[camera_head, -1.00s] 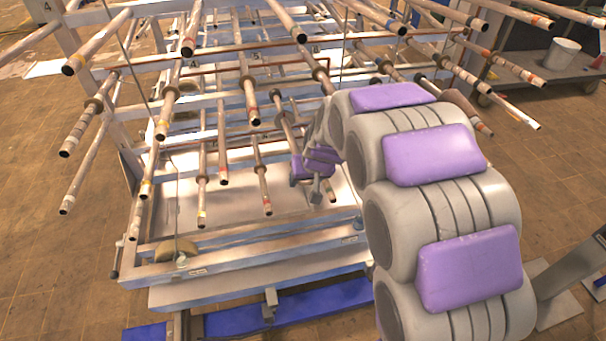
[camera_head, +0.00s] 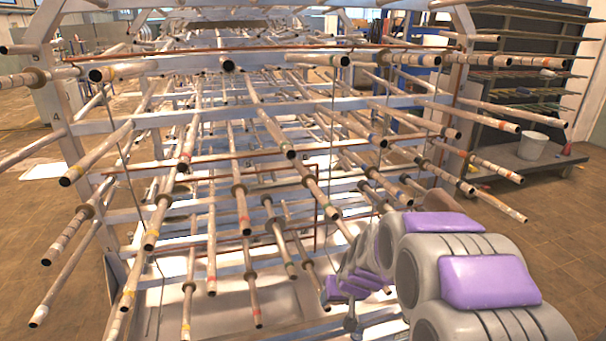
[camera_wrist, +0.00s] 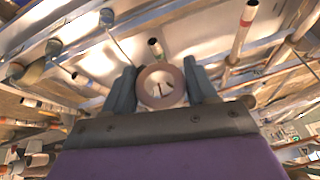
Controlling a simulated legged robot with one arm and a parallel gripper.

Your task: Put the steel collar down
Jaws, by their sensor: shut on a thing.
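The steel collar (camera_wrist: 141,87) is a brownish-grey ring in the wrist view, with its round opening facing the camera. My gripper (camera_wrist: 160,78) has one dark finger on each side of the collar and is shut on it. Through the ring's hole I see part of the pale metal surface behind. In the head view my arm reaches in from the lower right, and the gripper is small and low in the picture. The collar cannot be made out there.
A rack (camera_head: 100,213) of many projecting rods fills the head view. Several rods carry collars, such as one at the left (camera_head: 86,211). Rod ends crowd around my gripper. A white bucket (camera_head: 532,145) stands on a shelf at the right. The brown floor is open at both sides.

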